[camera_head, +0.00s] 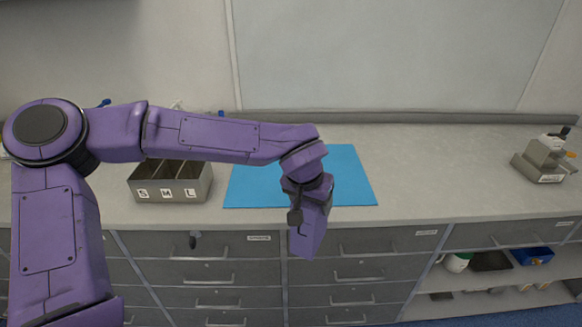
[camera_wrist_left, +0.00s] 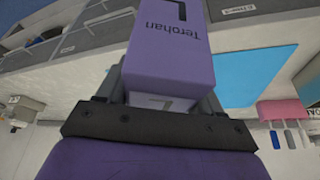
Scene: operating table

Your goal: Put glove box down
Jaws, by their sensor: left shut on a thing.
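The glove box (camera_wrist_left: 163,50) is purple with the dark word "Terohan" and a large L on it. My left gripper (camera_wrist_left: 160,92) is shut on it, with a dark finger on each side. In the head view my left arm reaches over the counter and its hand points down past the front edge, above the drawers. There I cannot clearly tell the box from my purple hand. A grey holder (camera_head: 170,194) with compartments marked S, M and L stands on the counter, left of the blue mat (camera_head: 350,180). The visible compartments look empty. My right gripper is not in view.
The grey counter (camera_head: 450,170) is clear right of the mat, up to a grey device (camera_head: 545,158) at the far right. Drawers (camera_head: 380,270) with handles line the front. Open shelves (camera_head: 480,283) at lower right hold small items. A wall stands behind the counter.

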